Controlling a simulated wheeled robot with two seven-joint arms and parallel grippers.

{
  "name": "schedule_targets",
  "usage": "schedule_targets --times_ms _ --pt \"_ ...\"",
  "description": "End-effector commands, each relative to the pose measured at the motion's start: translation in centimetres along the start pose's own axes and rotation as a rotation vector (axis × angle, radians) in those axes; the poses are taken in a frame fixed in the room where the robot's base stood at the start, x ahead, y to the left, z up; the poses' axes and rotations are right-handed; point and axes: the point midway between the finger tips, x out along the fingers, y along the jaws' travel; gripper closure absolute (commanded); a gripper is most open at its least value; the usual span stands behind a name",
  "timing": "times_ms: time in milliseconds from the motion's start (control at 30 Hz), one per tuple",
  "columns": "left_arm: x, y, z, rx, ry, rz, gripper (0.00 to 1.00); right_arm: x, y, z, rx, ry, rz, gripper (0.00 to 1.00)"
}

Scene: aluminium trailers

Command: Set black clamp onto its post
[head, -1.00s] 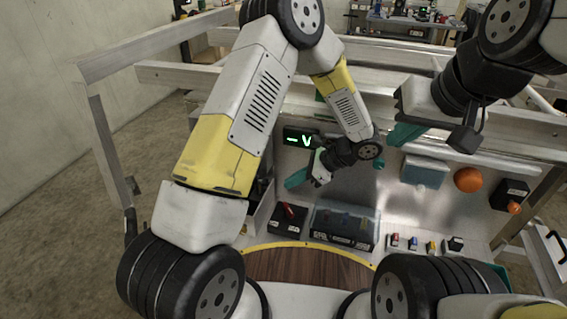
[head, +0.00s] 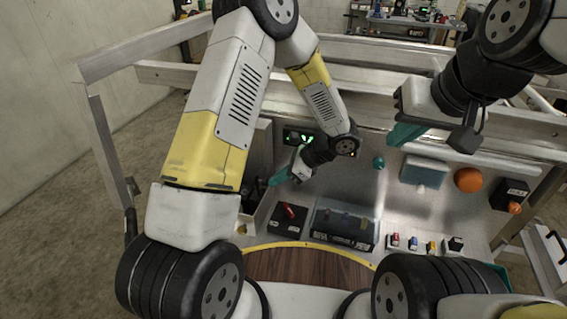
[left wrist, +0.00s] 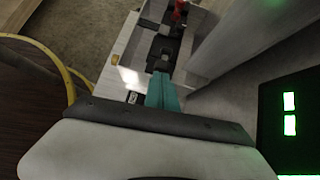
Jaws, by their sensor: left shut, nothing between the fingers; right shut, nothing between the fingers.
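My left gripper (head: 280,178) is shut and empty, its teal fingers pointing left and down over the left part of the workbench. In the left wrist view its teal fingers (left wrist: 162,92) are close together, pointing at a black piece (left wrist: 164,50) that sits in a narrow pale-walled bay. This piece may be the black clamp; I cannot tell for sure. A red part (left wrist: 179,13) stands just beyond it. I cannot make out the post clearly. My right gripper (head: 404,134) is shut and empty, raised above the right side of the bench.
A black box with a red handle (head: 289,211) and a clear-lidded case (head: 345,224) stand near the bench front.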

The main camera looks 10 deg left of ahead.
Motion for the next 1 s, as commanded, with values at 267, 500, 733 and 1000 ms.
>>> schedule_targets --times_ms 267,500,733,1000 --pt "0.3 -0.2 2.0 0.002 0.171 0.012 1.0 0.0 0.0 0.0 0.0 0.0 0.0 1.0" --pt "0.8 -0.3 3.6 0.013 0.22 0.015 1.0 0.0 0.0 0.0 0.0 0.0 0.0 1.0" --pt "1.6 -0.5 5.0 0.014 0.22 0.015 1.0 0.0 0.0 0.0 0.0 0.0 0.0 1.0" --pt "2.5 -0.6 6.0 0.015 0.22 0.015 1.0 0.0 0.0 0.0 0.0 0.0 0.0 1.0"
